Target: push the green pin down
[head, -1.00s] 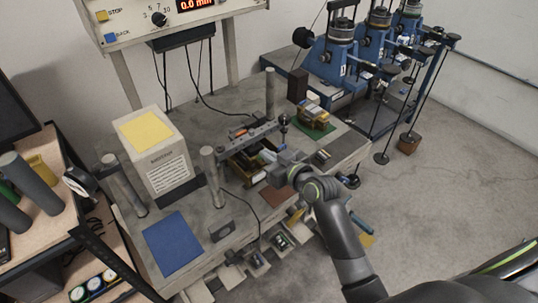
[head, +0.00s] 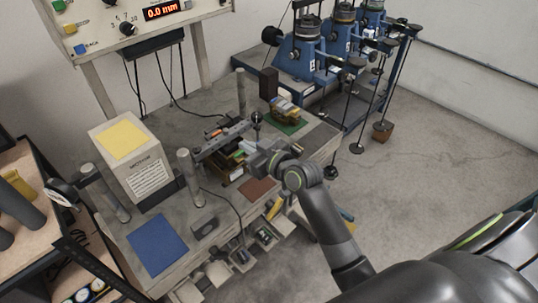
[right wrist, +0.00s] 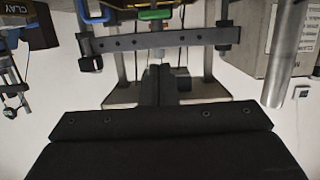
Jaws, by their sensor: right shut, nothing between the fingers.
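A green piece (right wrist: 155,14) shows at the top edge of the right wrist view, beyond a dark drilled bar (right wrist: 160,40); I take it for the green pin, though its full shape is cut off. In the head view the bar (head: 222,138) lies across the bench fixture, and the pin is too small to make out surely. My right gripper (head: 254,160) is at the front of this fixture, close to the bar. Its fingers (right wrist: 155,85) are together and empty, pointing toward the bar. Contact cannot be told. My left gripper is not in view.
Posts (head: 190,172) stand around the fixture. A cream box (head: 135,160) and a blue mat (head: 157,243) are to the left on the bench. Blue machines with hanging weights (head: 310,60) stand at the back right. The floor at right is clear.

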